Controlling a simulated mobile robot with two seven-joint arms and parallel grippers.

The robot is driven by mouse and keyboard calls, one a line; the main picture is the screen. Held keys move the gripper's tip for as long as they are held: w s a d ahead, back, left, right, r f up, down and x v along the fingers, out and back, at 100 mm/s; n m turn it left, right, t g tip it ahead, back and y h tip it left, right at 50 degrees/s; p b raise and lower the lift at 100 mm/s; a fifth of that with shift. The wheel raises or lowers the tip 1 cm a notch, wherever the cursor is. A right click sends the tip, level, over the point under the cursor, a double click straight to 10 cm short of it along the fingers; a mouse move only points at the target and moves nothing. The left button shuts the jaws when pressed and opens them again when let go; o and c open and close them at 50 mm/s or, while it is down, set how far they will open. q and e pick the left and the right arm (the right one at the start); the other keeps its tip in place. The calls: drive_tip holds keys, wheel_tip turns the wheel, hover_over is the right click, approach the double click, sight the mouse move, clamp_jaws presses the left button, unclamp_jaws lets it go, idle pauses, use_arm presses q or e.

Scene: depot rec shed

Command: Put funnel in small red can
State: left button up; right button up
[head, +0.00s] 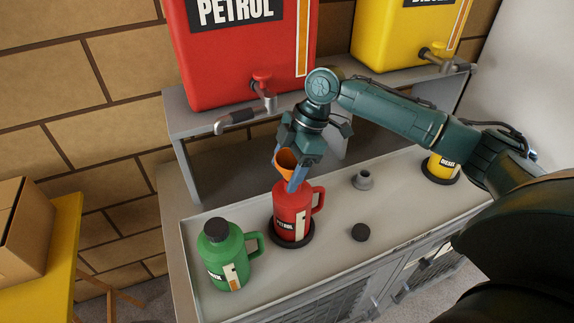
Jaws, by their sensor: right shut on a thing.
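The small red can (293,212), marked petrol, stands upright on a dark round base on the grey bench. Its handle is on its right side. The orange funnel (286,160) is just above the can's top, with its wide end up. My right gripper (289,172) is shut on the funnel, with its fingers pointing down over the can. The funnel's lower part and the can's mouth are hidden by a finger, so I cannot tell whether the spout is inside. My left gripper is not in view.
A green can (224,262) stands at the left, and a small yellow diesel can (441,167) at the right. A black cap (360,232) and a grey fitting (363,180) lie between. The large red petrol tank (245,65) and yellow tank (395,40) stand on a shelf behind.

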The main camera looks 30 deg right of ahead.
drive_tip(key=shift+f, duration=0.55)
drive_tip(key=o, duration=0.7)
drive_tip(key=p+v, duration=0.2)
drive_tip(key=v, duration=0.1)
drive_tip(key=shift+a, duration=0.1)
drive_tip(key=shift+v, duration=4.05)
